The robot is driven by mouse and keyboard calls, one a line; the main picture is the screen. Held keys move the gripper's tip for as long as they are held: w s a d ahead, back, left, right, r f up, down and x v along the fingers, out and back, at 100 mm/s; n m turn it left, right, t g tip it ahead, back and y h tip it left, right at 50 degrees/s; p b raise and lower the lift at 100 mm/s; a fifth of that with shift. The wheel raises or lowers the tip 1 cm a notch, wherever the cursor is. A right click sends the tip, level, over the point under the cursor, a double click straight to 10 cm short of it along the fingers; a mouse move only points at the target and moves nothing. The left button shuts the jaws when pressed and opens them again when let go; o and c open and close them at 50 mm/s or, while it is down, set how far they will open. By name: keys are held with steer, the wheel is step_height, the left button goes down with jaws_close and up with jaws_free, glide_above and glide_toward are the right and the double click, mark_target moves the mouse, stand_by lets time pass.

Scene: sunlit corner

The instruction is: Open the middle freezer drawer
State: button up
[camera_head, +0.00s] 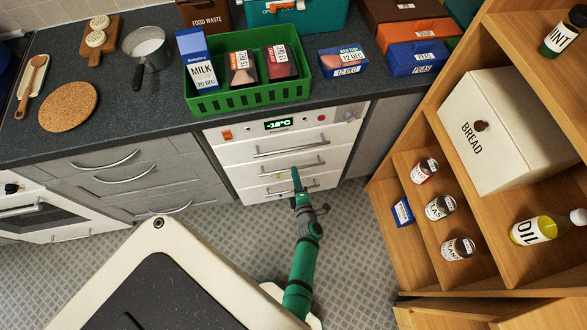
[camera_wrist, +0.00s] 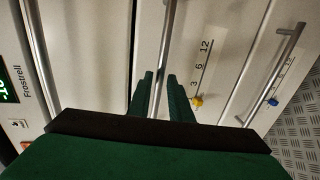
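The white freezer (camera_head: 222,141) is built in under the counter, with three drawers that all look closed. The middle drawer's bar handle (camera_head: 272,172) is the second one down. It also shows in the wrist view (camera_wrist: 167,30), running lengthwise between the two dark green fingers of my gripper (camera_wrist: 159,78). In the head view my gripper (camera_head: 296,174) is at the middle drawer front, partly covering the handle. The fingers are close on either side of the bar; I cannot tell whether they press on it. A yellow marker (camera_wrist: 197,101) sits beside the 3-6-12 scale.
The top drawer handle (camera_head: 290,147) is just above and the bottom drawer handle (camera_wrist: 273,75) just below. A wooden shelf unit (camera_head: 381,187) with jars stands to the right. Grey drawers (camera_head: 95,180) are to the left. Patterned floor (camera_head: 225,228) is open before the freezer.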

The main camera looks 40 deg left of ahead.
steer(key=shift+x, duration=1.8)
jaws_close()
steer(key=shift+s, duration=0.2)
